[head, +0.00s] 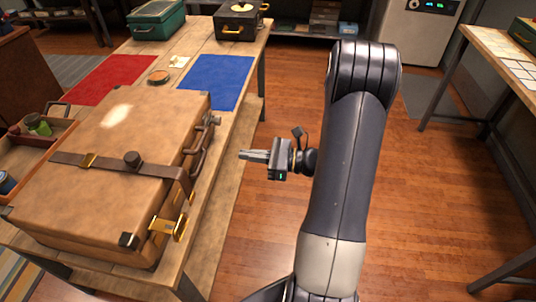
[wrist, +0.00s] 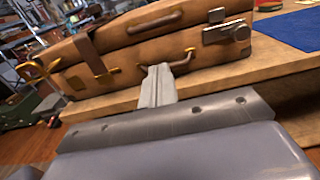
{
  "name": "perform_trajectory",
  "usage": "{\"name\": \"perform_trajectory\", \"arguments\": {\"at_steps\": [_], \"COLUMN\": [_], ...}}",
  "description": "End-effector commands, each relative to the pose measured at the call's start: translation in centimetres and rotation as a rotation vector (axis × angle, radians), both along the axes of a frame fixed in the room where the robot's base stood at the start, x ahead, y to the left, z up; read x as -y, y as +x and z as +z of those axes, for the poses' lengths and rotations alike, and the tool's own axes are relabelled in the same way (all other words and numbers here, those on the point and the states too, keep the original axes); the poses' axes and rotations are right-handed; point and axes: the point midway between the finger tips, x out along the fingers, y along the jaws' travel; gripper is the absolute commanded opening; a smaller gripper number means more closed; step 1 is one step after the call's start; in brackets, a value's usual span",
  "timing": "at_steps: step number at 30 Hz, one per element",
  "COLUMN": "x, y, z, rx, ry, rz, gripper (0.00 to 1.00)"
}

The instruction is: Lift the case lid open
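The brown case (head: 110,190) lies on the wooden table at the left, and its front shows in the wrist view (wrist: 120,65). Its lid (head: 85,130) is down. A dark strap (head: 115,167) crosses the lid. A brass latch (head: 168,227) sticks out at the near end of the front, and a silver latch (wrist: 227,30) sits at the other end. Two handles show on the front, the upper handle (wrist: 155,22) and the lower handle (wrist: 180,62). My gripper (head: 242,155) is shut and empty, right of the case front, pointing at it; its fingertips (wrist: 157,70) overlap the lower handle in the wrist view. Contact is not clear.
A red mat (head: 100,80) and a blue mat (head: 217,80) lie behind the case. A green box (head: 156,20) and a black box (head: 238,22) stand at the far end. A wooden tray (head: 30,150) is left of the case.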

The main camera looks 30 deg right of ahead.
Motion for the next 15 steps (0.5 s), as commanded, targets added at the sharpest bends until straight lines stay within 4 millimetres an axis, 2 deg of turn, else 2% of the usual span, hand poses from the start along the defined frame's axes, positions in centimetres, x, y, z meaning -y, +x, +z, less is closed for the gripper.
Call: {"name": "perform_trajectory", "arguments": {"at_steps": [7, 15], "x": [-3.1, -5.0], "y": [2.1, 3.6], "z": [0.0, 0.0], "rx": [0.001, 0.001], "ry": [0.001, 0.001], "rz": [0.005, 0.001], "gripper": [0.0, 0.0]}}
